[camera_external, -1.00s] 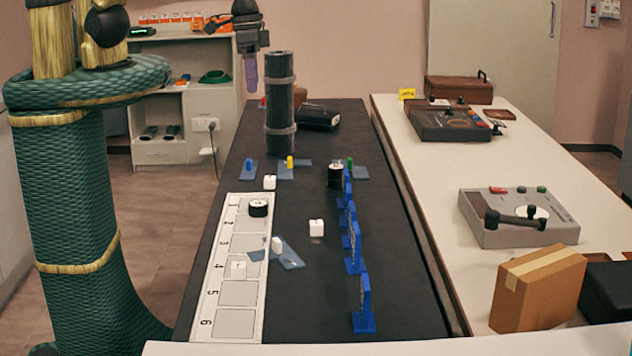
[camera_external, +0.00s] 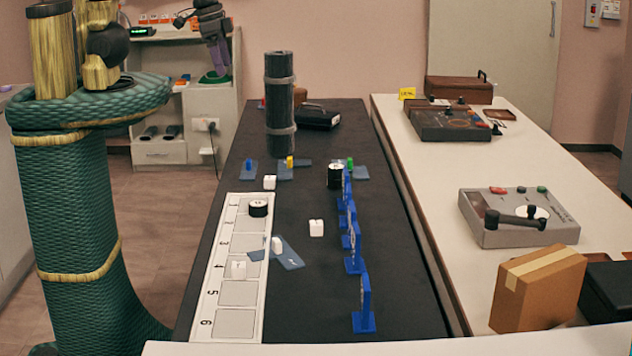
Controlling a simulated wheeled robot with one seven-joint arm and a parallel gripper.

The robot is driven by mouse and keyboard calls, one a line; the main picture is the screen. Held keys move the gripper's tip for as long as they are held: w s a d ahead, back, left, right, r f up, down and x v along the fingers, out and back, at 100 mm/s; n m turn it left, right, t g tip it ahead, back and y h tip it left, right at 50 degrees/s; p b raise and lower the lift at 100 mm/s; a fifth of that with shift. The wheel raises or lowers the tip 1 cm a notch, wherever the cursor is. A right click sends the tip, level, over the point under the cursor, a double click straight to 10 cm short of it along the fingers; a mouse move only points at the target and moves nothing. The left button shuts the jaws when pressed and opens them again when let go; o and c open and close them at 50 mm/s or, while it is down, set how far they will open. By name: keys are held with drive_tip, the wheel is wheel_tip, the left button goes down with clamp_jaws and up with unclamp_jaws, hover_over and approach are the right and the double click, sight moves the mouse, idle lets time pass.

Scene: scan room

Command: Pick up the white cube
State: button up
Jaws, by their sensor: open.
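Several white cubes are in view. One white cube (camera_external: 316,228) stands alone on the black table in the middle. A second white cube (camera_external: 270,182) is farther back, near the top of the numbered board. A third white cube (camera_external: 238,268) is on the numbered board, by square 4. A small white block (camera_external: 277,245) is on or beside a blue plate.
The numbered white board (camera_external: 251,322) lies along the table's left side with a black disc (camera_external: 258,208) on it. Blue stands (camera_external: 363,302) form a row on the right. A tall dark cylinder (camera_external: 279,95) stands at the back. Bare black tabletop (camera_external: 310,305) lies in front.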

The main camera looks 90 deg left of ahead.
drive_tip(key=c, duration=0.8)
drive_tip(key=s+d+f+n+g+h+b, duration=0.1)
drive_tip(key=d+f+n+g+h+b, duration=0.3)
drive_tip(key=f, duration=0.4)
drive_tip(key=s+d+f+n+g+h+b, duration=0.1)
drive_tip(key=s+d+f+n+h+b, duration=0.1)
drive_tip(key=d+f+n+b, duration=0.5)
drive_tip(key=w+d+f+n+t+h+b, duration=0.1)
drive_tip(key=w+d+f+n+h+b, duration=0.1)
drive_tip(key=w+d+f, duration=0.1)
drive_tip(key=w+d+f+n+h+b, duration=0.2)
drive_tip(key=w+d+f+h+b, duration=0.1)
drive_tip(key=f, duration=0.3)
drive_tip(key=w+d+f+n+t+h+b, duration=0.1)
drive_tip(key=w+d+f+n+h+b, duration=0.1)
drive_tip(key=d+f+n+b, duration=0.1)
drive_tip(key=shift+w+d+f+t, duration=0.3)
drive_tip(key=shift+w+f, duration=0.1)
drive_tip(key=shift+f, duration=0.3)
drive_tip(key=shift+w+h, duration=0.2)
drive_tip(key=shift+h, duration=0.1)
drive_tip(key=shift+r, duration=0.1)
